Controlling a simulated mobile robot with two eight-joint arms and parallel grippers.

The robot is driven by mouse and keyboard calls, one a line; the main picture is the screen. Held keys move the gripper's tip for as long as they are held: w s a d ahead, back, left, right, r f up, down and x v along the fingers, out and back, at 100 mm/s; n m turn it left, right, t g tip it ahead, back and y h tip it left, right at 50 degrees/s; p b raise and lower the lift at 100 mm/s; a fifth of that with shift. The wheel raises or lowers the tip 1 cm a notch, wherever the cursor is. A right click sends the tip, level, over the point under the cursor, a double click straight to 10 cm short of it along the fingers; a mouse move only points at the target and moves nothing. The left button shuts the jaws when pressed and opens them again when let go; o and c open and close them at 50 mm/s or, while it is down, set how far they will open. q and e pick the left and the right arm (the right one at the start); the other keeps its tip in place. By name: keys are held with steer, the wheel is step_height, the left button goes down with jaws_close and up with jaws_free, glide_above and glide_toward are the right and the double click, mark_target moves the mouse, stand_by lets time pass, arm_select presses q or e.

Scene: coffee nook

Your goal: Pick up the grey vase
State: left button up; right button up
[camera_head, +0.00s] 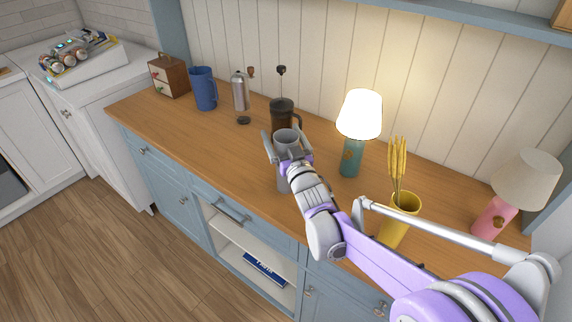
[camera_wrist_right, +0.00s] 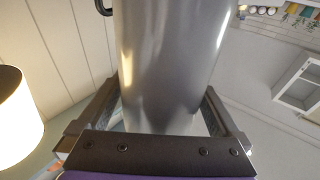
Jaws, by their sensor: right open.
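My right gripper (camera_head: 288,148) is open, with one finger on each side of the vase's upper part. My wrist and gripper hide some of the vase in the head view. In the right wrist view the smooth grey vase (camera_wrist_right: 170,60) fills the middle, between the two dark fingers. I cannot tell whether either finger touches it. My left gripper is not in view.
A French press (camera_head: 281,112) stands close behind the vase. A lit teal lamp (camera_head: 351,162), a yellow vase (camera_head: 397,222) with dried stalks and a pink lamp (camera_head: 492,217) stand to the right. A moka-like grinder (camera_head: 240,92) and a blue pitcher (camera_head: 203,90) stand left. The counter's left front is clear.

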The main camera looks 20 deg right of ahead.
jaws_close()
stand_by(0.5)
steer(key=shift+r, duration=0.1)
